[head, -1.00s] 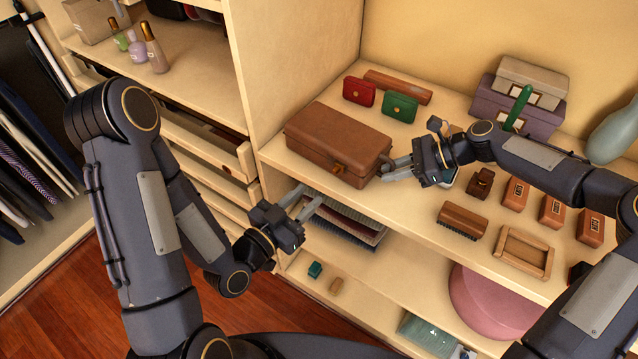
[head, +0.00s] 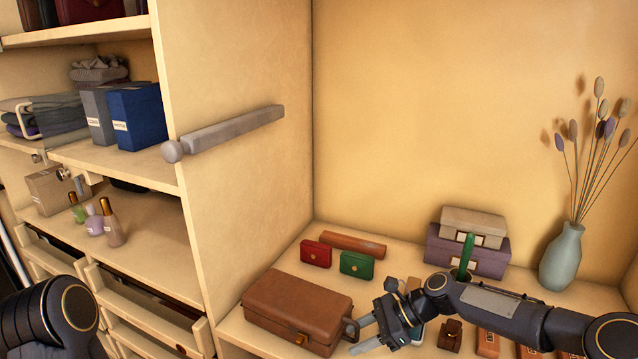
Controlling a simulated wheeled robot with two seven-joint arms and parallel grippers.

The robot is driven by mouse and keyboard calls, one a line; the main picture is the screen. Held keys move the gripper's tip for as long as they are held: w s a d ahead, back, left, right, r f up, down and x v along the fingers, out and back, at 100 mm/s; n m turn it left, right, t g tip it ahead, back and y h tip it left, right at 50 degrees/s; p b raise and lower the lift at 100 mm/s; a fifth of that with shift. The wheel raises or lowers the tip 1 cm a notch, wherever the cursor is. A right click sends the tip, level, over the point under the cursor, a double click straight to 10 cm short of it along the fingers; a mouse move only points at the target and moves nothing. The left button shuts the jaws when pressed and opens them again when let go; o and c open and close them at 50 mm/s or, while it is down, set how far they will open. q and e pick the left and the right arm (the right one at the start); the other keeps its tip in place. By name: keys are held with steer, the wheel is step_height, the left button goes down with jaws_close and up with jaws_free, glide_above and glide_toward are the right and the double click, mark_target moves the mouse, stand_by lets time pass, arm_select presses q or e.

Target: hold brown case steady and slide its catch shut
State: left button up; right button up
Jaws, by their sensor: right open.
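The brown case (head: 297,303) lies with its lid down on the shelf top, in the lower middle of the head view. Its small brass catch (head: 301,338) is on the front face, near the bottom edge of the picture. I cannot tell whether the catch is slid shut. A dark handle (head: 352,329) stands out at the case's right end. My right gripper (head: 356,337) is open beside that end, its fingers pointing at the handle; I cannot tell if they touch it. Only part of my left arm shows at bottom left, and its gripper is out of view.
Red (head: 316,253) and green (head: 357,265) purses and a brown roll (head: 353,244) lie behind the case. Stacked boxes (head: 467,243) and a vase (head: 562,258) stand at the back right. A tall partition (head: 240,200) with a grey rail (head: 230,130) rises at left.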

steer(key=s+v, duration=0.1)
steer(key=v, duration=1.1)
arm_select(q)
steer(key=a+r+n+g+y, duration=0.25)
steer(key=a+g+y, duration=0.3)
steer(key=a, duration=0.35)
arm_select(e)
steer(key=s+d+r+n+t+h, duration=0.1)
steer(key=s+r+n+h, duration=0.2)
steer(key=s+n, duration=0.35)
steer(key=s+d+r+n+t+h, duration=0.1)
steer(key=s+r+n+t+h, duration=0.2)
steer(key=s, duration=0.6)
arm_select(q)
steer(key=s+r+n+g, duration=0.2)
steer(key=s+r, duration=0.1)
steer(key=s, duration=0.4)
steer(key=s+d+r+n+g, duration=0.1)
steer(key=s+r+n+g, duration=0.1)
steer(key=s, duration=0.6)
steer(key=shift+r+n+g, duration=0.35)
steer(key=shift+r+n, duration=0.2)
steer(key=shift+r, duration=0.05)
arm_select(e)
steer(key=s+d+f+n+t+h, duration=0.1)
steer(key=s+n, duration=0.5)
steer(key=s, duration=0.8)
steer(key=shift+d+f+t, duration=0.35)
steer(key=shift+f+t, duration=0.35)
steer(key=shift+f, duration=0.2)
